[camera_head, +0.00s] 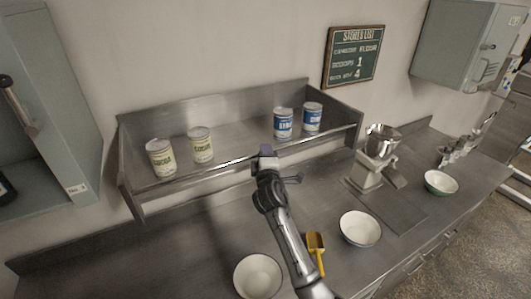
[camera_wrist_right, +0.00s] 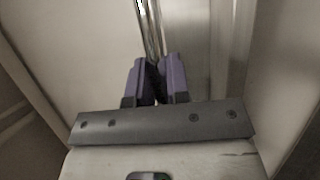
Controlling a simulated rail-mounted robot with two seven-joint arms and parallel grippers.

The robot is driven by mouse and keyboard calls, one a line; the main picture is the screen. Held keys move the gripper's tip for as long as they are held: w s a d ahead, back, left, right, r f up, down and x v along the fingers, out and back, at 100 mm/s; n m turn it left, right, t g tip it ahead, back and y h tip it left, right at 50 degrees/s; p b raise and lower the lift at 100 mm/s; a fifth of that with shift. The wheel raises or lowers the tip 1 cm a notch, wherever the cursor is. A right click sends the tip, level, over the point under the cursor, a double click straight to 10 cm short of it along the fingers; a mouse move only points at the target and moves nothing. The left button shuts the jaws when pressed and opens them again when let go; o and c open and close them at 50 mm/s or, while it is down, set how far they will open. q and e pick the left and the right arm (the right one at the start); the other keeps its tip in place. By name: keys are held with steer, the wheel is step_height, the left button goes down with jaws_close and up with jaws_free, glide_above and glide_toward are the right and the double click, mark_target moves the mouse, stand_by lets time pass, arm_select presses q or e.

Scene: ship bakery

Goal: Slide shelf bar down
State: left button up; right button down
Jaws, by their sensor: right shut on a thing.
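The shelf bar (camera_head: 222,164) is a thin shiny metal rail along the front of the metal wall shelf (camera_head: 127,160). My right gripper (camera_head: 265,152) is at the middle of the bar, shut on it. In the right wrist view, the purple fingers (camera_wrist_right: 157,80) close around the bar (camera_wrist_right: 151,30), which runs up out of the picture. The fingers hide the part of the bar between them. My left gripper is not in view.
Cream-labelled cans (camera_head: 160,158) and blue-labelled cans (camera_head: 283,124) stand on the shelf behind the bar. An open cabinet (camera_head: 62,100) is at left.

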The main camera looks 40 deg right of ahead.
step_height(320, 180, down, 8)
steer(key=b, duration=0.7)
steer(key=shift+f, duration=0.15)
steer(key=c, duration=1.1)
jaws_free()
steer(key=b+v, duration=0.2)
steer(key=v, duration=1.1)
steer(key=shift+s+a, duration=0.2)
steer(key=shift+s, duration=0.15)
